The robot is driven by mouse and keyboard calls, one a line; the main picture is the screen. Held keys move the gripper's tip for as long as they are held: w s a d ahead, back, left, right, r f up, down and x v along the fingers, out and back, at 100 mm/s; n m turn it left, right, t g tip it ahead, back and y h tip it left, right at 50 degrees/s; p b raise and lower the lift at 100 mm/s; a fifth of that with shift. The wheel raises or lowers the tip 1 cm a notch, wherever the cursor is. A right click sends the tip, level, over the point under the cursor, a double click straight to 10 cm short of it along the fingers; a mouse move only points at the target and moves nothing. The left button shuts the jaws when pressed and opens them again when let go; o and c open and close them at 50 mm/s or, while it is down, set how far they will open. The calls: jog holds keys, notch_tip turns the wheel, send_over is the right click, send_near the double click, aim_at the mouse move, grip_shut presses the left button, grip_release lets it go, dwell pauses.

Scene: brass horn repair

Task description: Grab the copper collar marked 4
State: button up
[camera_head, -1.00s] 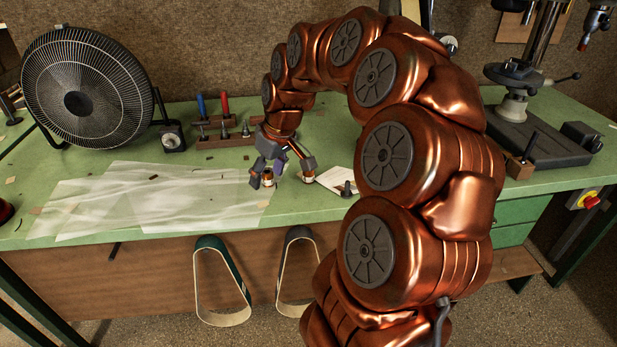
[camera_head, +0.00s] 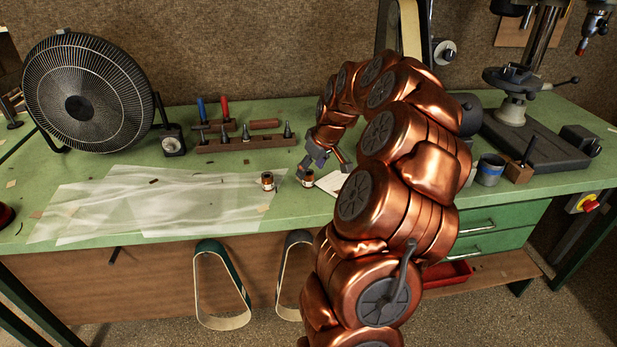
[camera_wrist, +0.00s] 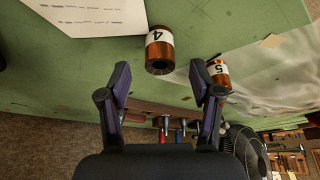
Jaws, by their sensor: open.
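The copper collar marked 4 (camera_wrist: 160,50) has a white label with a black 4. In the wrist view it is just beyond my gripper's fingertips, roughly centred between them. In the head view this collar (camera_head: 308,179) stands on the green bench beside a white sheet. My gripper (camera_wrist: 160,76) is open, with nothing between its fingers. In the head view my gripper (camera_head: 324,166) is just above and beside the collar; I cannot tell whether a finger touches it.
A similar collar marked 5 (camera_wrist: 219,74) stands close by, behind the right finger in the wrist view; it also shows in the head view (camera_head: 268,181). A printed white sheet (camera_wrist: 88,14) lies near. A wooden tool block (camera_head: 245,142) and a fan (camera_head: 85,95) stand further back.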

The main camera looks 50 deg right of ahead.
aim_at(309, 172)
jog(key=shift+p+x, duration=0.45)
jog(key=shift+x, duration=1.25)
grip_shut()
